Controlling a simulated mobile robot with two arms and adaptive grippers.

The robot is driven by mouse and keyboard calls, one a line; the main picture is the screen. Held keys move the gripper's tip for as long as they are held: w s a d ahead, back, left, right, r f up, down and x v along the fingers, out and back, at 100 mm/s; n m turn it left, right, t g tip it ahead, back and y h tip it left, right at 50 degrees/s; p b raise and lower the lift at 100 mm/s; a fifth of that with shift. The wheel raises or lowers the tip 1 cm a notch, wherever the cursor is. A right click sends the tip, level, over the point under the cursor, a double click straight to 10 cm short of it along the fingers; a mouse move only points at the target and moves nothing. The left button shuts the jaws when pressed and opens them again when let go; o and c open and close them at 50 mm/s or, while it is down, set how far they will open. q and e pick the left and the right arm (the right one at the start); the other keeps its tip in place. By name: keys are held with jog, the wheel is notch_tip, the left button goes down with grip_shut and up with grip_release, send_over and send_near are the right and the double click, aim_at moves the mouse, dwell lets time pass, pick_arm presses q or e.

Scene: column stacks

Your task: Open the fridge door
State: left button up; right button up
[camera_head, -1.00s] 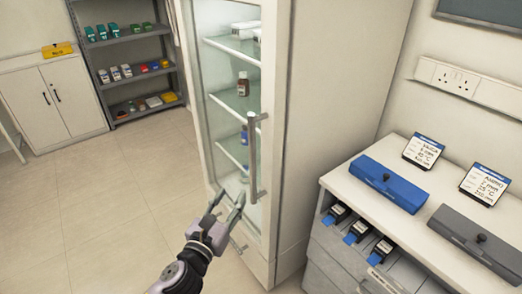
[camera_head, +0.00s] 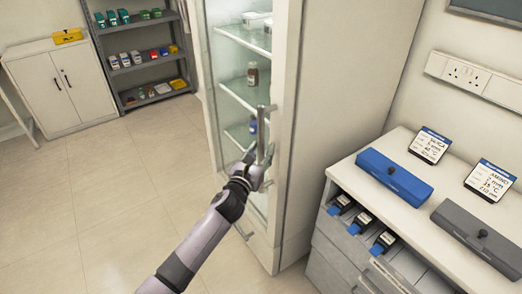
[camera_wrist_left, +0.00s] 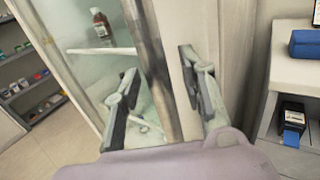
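The white fridge stands in the middle of the head view, and its glass door (camera_head: 229,88) looks shut. The door's vertical metal handle (camera_head: 261,128) is on its right side; my gripper hides its lower part. My left gripper (camera_head: 251,161) is at the lower part of the handle. In the left wrist view the handle (camera_wrist_left: 156,75) runs between the two spread fingers (camera_wrist_left: 160,85), with visible space beside it. The fingers look open, not closed on the bar. My right gripper is not in view.
A counter (camera_head: 345,166) with a blue box (camera_head: 394,174) and a grey box (camera_head: 478,238) stands right of the fridge. A shelf rack (camera_head: 139,58) and white cabinet (camera_head: 55,85) are at the back left. The floor (camera_head: 110,195) left of the fridge is clear.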

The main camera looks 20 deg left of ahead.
pick_arm(q)
jog(key=shift+c, duration=0.4)
grip_shut()
dwell(0.6)
